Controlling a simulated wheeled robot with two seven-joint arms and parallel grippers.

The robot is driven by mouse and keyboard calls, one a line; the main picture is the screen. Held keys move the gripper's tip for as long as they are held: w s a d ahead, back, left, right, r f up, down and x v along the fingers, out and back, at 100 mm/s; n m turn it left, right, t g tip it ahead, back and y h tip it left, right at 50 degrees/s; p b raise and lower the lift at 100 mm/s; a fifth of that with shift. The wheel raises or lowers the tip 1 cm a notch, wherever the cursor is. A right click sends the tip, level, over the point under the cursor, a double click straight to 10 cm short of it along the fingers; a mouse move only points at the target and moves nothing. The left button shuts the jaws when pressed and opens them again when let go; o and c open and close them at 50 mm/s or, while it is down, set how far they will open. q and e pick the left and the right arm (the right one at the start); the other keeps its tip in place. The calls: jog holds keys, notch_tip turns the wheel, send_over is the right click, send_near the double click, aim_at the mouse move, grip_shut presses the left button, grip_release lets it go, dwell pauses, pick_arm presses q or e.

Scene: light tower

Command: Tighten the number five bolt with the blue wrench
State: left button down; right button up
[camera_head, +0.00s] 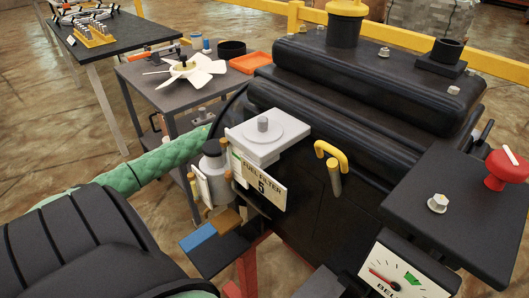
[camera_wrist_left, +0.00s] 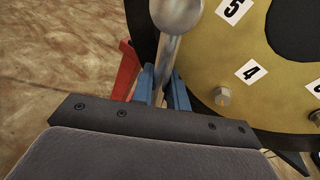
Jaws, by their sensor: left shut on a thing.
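My left gripper (camera_wrist_left: 161,88) has blue fingers and is shut on a bare steel rod (camera_wrist_left: 165,62) with a rounded ball end. I cannot tell whether this rod is part of the blue wrench. In the left wrist view a brass-coloured disc (camera_wrist_left: 245,68) fills the right side, with a number five label (camera_wrist_left: 232,10) and a number four label (camera_wrist_left: 251,72). A hex bolt (camera_wrist_left: 222,96) sits near the four; I see no bolt clearly beside the five. My right gripper is not in view.
The black engine (camera_head: 365,110) has a fuel filter (camera_head: 265,140), a yellow handle (camera_head: 331,155), a red knob (camera_head: 505,170) and a gauge (camera_head: 395,278). A grey cart (camera_head: 165,95) with a white fan (camera_head: 190,70) stands behind. A dark bench (camera_head: 125,35) stands at the back left.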

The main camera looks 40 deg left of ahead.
pick_arm(q)
jog(key=shift+d, duration=0.1)
jog(key=shift+r, duration=0.1)
jog(key=shift+s, duration=0.1)
jog(key=shift+a, duration=0.3)
jog(key=a+b, duration=0.1)
jog(key=a, duration=0.1)
jog(key=a+b, duration=0.1)
jog(key=a, duration=0.1)
jog(key=a+b, duration=0.1)
jog(key=shift+w+a, duration=0.3)
jog(key=shift+a, duration=0.1)
dwell(0.4)
jog(key=shift+r, duration=0.15)
dwell(0.4)
